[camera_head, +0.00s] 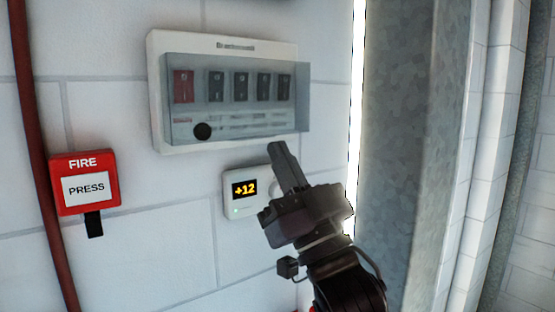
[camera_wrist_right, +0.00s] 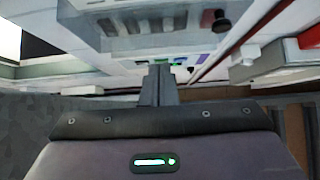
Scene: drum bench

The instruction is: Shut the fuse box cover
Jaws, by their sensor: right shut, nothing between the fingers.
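The fuse box (camera_head: 222,149) is a white panel on the wall with a red switch and several dark ones. Its tinted see-through cover (camera_head: 240,115) lies in front of the switches, with a round black knob (camera_head: 202,131) at lower left. The cover's right edge reaches past the box's right side; I cannot tell how far it stands off. The knob also shows in the right wrist view (camera_wrist_right: 220,22). My right gripper (camera_head: 276,146) is shut and empty, with its fingertips just below the cover's lower right part, apparently not touching it. My left gripper is out of view.
A white thermostat (camera_head: 231,211) with a "+12" display sits below the box, partly behind my right gripper. A red fire button (camera_head: 86,165) and a red pipe (camera_head: 40,140) are at left. A grey metal post (camera_head: 400,150) stands close on the right.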

